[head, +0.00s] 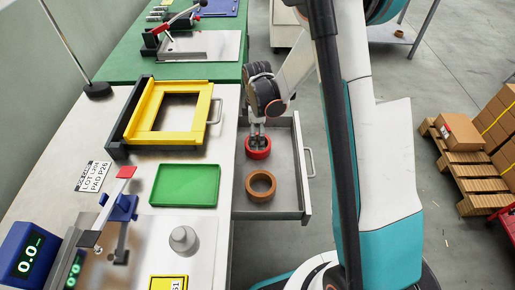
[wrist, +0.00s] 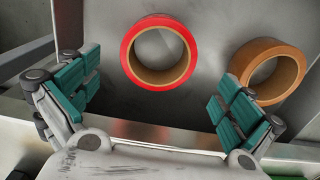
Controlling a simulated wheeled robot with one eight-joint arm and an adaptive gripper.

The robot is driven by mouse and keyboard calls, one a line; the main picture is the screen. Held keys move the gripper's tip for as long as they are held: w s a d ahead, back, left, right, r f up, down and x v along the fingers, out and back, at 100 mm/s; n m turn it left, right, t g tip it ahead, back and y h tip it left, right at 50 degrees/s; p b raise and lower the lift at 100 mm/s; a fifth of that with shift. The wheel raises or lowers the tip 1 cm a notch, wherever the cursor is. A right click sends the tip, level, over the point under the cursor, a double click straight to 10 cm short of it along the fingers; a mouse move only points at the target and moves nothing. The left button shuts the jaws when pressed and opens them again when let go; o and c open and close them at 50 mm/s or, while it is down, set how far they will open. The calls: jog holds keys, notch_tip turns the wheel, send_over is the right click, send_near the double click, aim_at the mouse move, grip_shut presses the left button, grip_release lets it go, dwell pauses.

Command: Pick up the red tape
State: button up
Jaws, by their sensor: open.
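The red tape (head: 258,153) is a ring lying flat in the open grey drawer, towards its far end. In the wrist view the red tape (wrist: 133,68) lies ahead of and between the open fingers. My gripper (head: 258,138) points down at the red tape from just above it in the head view. In the wrist view my gripper (wrist: 160,98) has its two green-padded fingers spread wide, with nothing between the pads. Whether a finger touches the tape cannot be told.
A brown tape roll (head: 261,185) lies in the drawer (head: 292,201) nearer the camera; in the wrist view the brown roll (wrist: 243,62) is close to the right finger. Drawer walls surround both rolls. A green tray (head: 185,186) and yellow frame (head: 168,138) stand on the bench at left.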

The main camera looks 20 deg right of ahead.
jog(key=shift+w+d+f+b, duration=0.1)
jog(key=shift+f+b, duration=0.6)
jog(key=shift+f, duration=1.05)
jog(key=shift+d+f+b, duration=0.1)
jog(key=shift+f+b, duration=0.55)
jog(key=shift+f, duration=1.05)
jog(key=shift+c, duration=0.2)
jog(key=c, duration=1)
